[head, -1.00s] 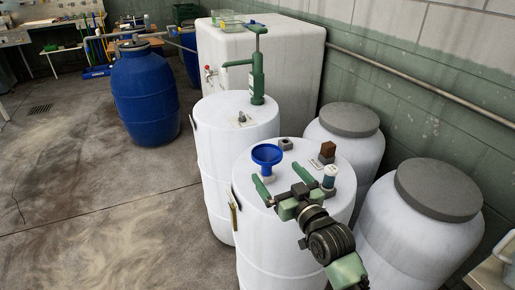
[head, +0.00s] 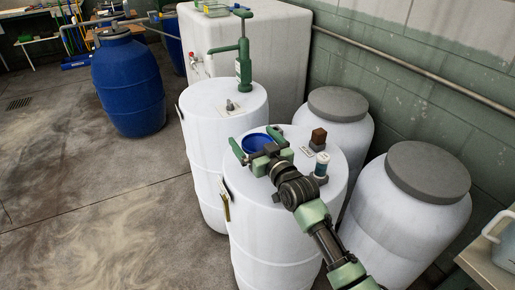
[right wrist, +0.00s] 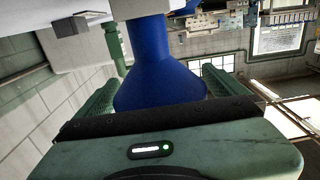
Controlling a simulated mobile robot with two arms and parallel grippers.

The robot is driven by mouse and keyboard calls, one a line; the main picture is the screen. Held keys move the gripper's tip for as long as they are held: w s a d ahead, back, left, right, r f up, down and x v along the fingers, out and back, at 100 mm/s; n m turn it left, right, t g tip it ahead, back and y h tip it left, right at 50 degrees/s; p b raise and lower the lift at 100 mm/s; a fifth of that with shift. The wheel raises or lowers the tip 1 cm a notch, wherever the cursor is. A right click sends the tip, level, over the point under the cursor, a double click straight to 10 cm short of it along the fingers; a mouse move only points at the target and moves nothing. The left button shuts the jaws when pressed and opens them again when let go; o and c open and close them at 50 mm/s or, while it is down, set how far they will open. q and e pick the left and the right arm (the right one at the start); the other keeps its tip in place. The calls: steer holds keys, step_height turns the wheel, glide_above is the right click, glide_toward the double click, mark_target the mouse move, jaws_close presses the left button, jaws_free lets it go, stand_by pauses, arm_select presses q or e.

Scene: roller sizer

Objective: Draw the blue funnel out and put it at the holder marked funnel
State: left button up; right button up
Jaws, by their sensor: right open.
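The blue funnel (head: 257,142) is on top of the front white drum (head: 250,195). My right gripper (head: 256,143) is open, with one green finger on each side of the funnel. No readable funnel marking shows; a small pale card (head: 306,151) lies on the drum top, too small to read. My left gripper is out of view.
A second white drum (head: 215,150) with a green pump (head: 243,62) stands behind. Grey-lidded drums (head: 428,170) stand at right.

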steer(key=c, duration=1.3)
step_height(320, 180, up, 20)
steer(key=shift+w+d, duration=0.1)
